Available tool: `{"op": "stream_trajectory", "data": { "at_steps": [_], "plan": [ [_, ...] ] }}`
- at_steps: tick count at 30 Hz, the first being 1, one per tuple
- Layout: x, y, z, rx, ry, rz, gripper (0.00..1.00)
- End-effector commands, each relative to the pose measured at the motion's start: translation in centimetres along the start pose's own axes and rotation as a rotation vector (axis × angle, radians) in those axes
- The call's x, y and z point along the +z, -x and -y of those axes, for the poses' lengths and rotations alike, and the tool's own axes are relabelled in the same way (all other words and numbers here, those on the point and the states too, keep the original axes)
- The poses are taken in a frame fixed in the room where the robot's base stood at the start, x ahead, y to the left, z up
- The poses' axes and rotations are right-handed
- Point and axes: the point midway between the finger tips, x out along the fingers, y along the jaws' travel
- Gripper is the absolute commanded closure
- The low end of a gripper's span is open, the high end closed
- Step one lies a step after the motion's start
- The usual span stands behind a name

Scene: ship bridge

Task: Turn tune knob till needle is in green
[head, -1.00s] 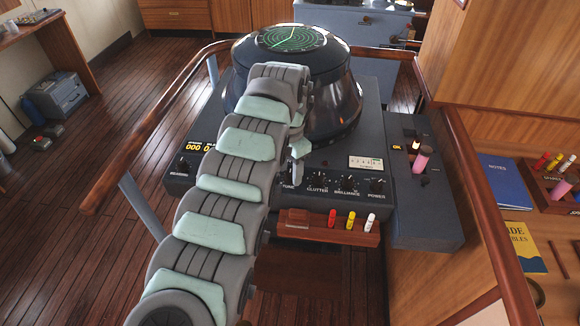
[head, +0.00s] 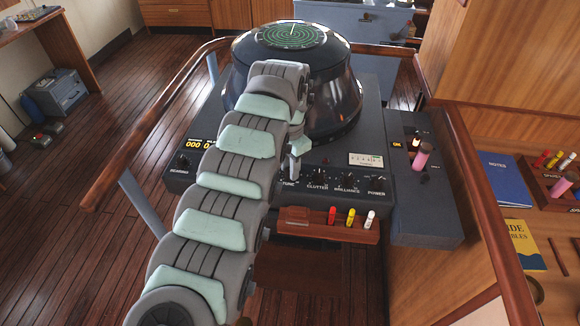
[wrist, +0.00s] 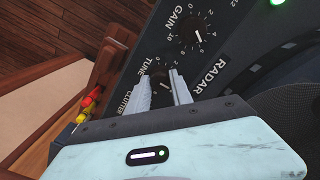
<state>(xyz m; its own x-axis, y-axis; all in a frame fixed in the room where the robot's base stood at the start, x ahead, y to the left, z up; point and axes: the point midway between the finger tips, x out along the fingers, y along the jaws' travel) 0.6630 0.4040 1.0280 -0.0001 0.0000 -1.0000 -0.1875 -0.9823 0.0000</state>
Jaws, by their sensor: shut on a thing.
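The dark radar console (head: 235,190) has a front row of knobs. The tune knob (wrist: 161,77) shows partly between my fingertips in the wrist view, beside its TUNE label. My gripper (wrist: 158,84) is shut on it, one pale finger on each side; the gripper also shows in the head view (head: 295,164), where my arm and fingers hide the knob. The white tuning meter (head: 366,160) sits on the console face to the right, with a small scale; its needle is too small to read against the green.
The clutter knob (head: 318,178), brilliance knob (head: 348,179) and power knob (head: 377,182) stand to the right. The gain knob (wrist: 191,38) shows in the wrist view. A wooden marker rack (head: 318,230) juts out below the front edge.

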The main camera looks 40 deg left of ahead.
Motion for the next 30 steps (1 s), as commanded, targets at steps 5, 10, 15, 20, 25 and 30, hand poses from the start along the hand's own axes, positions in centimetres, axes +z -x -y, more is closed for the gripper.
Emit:
{"op": "stream_trajectory", "data": {
  "at_steps": [5, 10, 15, 20, 25, 30],
  "plan": [
    [-0.01, -0.07, 0.00, 0.000, 0.005, 0.000, 1.00],
    [-0.08, -0.56, 0.10, -0.004, 0.080, -0.003, 1.00],
    [-0.06, -0.82, -0.02, -0.002, 0.208, 0.000, 1.00],
    [-0.20, -0.57, -0.01, -0.005, 0.330, -0.004, 1.00],
    [-0.13, -0.30, -0.03, -0.001, 0.440, -0.003, 1.00],
    [-0.05, 0.00, -0.04, 0.000, 0.475, -0.001, 1.00]
  ]
}}
